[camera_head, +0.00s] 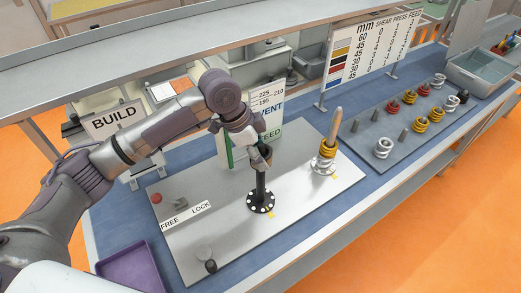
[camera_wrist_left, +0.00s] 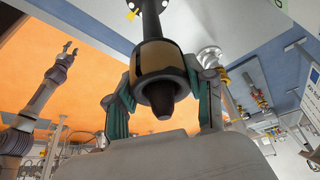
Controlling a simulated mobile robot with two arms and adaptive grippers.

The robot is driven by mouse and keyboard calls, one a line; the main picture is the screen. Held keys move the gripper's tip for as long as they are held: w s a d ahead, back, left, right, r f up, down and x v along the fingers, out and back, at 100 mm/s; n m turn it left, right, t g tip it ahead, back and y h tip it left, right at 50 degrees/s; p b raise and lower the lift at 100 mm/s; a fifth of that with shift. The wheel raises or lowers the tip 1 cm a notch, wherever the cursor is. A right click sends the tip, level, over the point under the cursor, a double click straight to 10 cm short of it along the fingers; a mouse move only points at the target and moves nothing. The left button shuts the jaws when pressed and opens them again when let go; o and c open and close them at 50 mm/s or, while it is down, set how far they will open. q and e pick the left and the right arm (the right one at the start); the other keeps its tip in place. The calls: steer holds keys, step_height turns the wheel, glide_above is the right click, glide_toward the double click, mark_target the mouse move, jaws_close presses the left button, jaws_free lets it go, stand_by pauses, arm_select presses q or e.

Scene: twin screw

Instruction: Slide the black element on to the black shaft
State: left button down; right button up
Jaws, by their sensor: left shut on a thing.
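The black shaft (camera_head: 261,188) stands upright on a round black flange with white dots on the grey plate. My left gripper (camera_head: 262,154) is at the shaft's top, shut on an element. In the left wrist view this element (camera_wrist_left: 160,58) is a black ring with a wide tan band, between the green-padded fingers (camera_wrist_left: 163,95). It sits around the black shaft (camera_wrist_left: 151,22) near its end, and the dark tapered tip pokes out past it. The ring's inner contact is hidden. My right gripper (camera_wrist_left: 70,48) shows in the left wrist view, fingers apart and empty, away from the shaft.
A pale shaft (camera_head: 336,125) with yellow and silver rings stands right of the black one. A grey tray (camera_head: 365,155) holds several rings and pegs. A FREE/LOCK knob (camera_head: 180,203) is at left. A purple tray (camera_head: 135,268) and a sign (camera_head: 365,50) are nearby.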

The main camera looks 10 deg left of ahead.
arm_select(q)
steer(key=shift+f+b, duration=0.75)
steer(key=shift+f, duration=1.4)
steer(key=shift+c, duration=1.6)
jaws_free()
steer(key=v, duration=1.2)
